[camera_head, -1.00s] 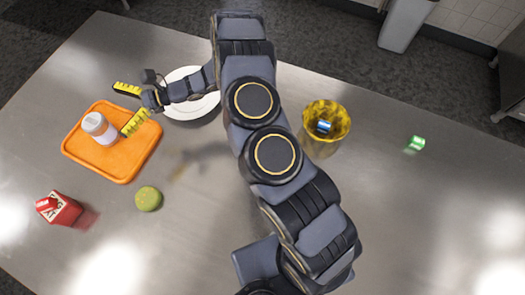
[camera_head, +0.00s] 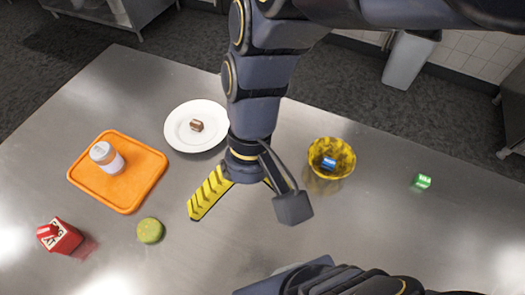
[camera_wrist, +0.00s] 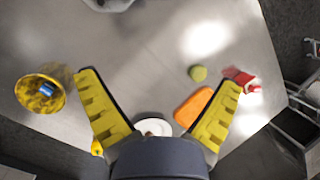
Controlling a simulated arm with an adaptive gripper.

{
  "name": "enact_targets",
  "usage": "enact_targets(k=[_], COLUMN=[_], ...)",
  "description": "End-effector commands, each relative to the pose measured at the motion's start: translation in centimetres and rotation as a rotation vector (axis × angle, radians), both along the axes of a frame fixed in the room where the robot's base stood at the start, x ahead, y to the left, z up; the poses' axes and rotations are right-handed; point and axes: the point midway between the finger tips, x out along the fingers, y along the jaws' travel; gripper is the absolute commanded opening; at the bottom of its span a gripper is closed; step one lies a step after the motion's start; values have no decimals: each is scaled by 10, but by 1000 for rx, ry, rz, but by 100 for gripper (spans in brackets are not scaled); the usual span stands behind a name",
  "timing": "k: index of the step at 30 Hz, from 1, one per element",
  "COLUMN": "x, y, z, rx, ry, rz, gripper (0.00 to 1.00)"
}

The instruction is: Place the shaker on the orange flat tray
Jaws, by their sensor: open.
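The shaker (camera_head: 106,157), white with a greyish lid, stands on the orange flat tray (camera_head: 133,191) at the left of the table in the head view. My gripper (camera_wrist: 163,92) is open with nothing between its yellow fingers in the wrist view. In the head view it hangs over the middle of the table, to the right of the tray and apart from it. One yellow finger shows clearly there; the other is mostly hidden by my wrist. In the wrist view the tray (camera_wrist: 192,108) is partly covered by the right finger, and the shaker is not visible.
A white plate (camera_head: 182,137) with a small brown block (camera_head: 196,125) lies behind the gripper. A yellow patterned bowl (camera_head: 345,155) holds a blue item (camera_head: 328,163). A green box (camera_head: 422,181) lies right, a green round item (camera_head: 150,231) and red carton (camera_head: 62,237) front left.

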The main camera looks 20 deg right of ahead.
Motion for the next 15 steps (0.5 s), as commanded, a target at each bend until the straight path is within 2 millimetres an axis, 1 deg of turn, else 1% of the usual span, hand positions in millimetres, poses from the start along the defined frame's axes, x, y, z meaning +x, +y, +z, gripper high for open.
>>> enact_targets(k=[1, 3, 6, 9, 15], x=[-7, -15, -23, -26, -27], y=[-16, -34, -51, -59, -60], z=[2, 2, 3, 3, 4], rx=[-53, -118, -180, -209, -215], ry=[-48, -87, -123, -140, -142], rz=[14, 30, 44, 51, 53], gripper=[94, 94, 94, 94, 94])
